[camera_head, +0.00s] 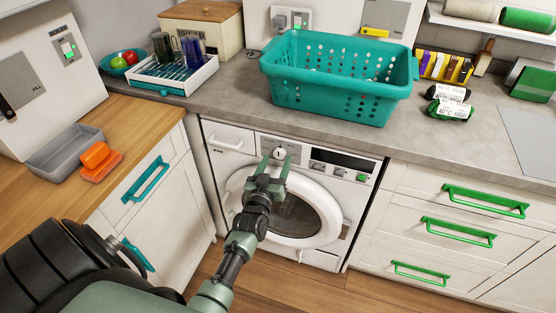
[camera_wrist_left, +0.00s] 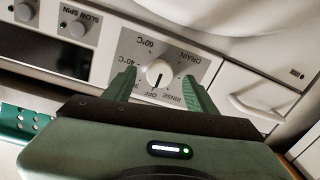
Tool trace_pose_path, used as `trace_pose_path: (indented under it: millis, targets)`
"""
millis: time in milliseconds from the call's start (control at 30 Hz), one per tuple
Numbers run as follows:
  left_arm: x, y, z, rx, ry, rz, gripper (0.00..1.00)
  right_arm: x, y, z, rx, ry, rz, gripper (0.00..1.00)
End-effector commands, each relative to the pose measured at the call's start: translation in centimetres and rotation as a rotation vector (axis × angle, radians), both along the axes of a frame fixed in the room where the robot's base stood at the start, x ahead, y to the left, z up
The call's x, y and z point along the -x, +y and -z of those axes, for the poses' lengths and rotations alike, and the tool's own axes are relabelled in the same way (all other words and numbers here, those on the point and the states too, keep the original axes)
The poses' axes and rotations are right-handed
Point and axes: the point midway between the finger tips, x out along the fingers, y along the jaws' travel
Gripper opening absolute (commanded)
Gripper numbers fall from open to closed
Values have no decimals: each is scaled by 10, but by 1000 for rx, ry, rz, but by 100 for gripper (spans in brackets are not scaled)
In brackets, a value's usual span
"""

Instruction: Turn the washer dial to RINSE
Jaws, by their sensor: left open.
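The white front-loading washer (camera_head: 333,191) stands under the grey counter. Its round white dial (camera_head: 279,153) is at the upper left of its front. In the left wrist view the dial (camera_wrist_left: 159,73) sits on a grey plate with labels including OFF, RINSE, DRAIN, 40°C and 60°C. The dark mark on the dial appears to point toward OFF. My left gripper (camera_head: 268,170) is open in front of the dial. In the wrist view its fingers (camera_wrist_left: 158,88) stand on either side of the dial, with gaps between them and the knob. My right gripper is not in view.
A teal laundry basket (camera_head: 340,103) stands on the counter above the washer. SLOW SPIN and another knob (camera_wrist_left: 77,24) are beside the dial plate. A drawer handle (camera_wrist_left: 262,106) is on its other side. Green-handled drawers (camera_head: 458,231) are at the right.

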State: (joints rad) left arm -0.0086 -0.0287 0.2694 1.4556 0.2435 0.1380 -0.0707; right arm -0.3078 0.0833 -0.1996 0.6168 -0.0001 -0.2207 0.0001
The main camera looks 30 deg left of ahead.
Motion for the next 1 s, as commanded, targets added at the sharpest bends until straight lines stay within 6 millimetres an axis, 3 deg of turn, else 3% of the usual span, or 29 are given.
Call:
trace_pose_path:
  millis: [167, 433, 467, 633, 667, 1000]
  targets:
    - [-14, 4, 1, 0, 1, 0, 56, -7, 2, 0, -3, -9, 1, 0]
    - [-15, 5, 1, 1, 2, 0, 56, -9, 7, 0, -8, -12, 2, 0]
    - [-15, 5, 1, 1, 2, 0, 51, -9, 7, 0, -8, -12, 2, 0]
    - [-15, 5, 1, 1, 2, 0, 4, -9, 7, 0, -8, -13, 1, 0]
    - [-15, 5, 1, 1, 2, 0, 0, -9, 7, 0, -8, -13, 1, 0]
    - [-15, 4, 0, 50, -9, 0, 0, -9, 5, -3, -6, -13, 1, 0]
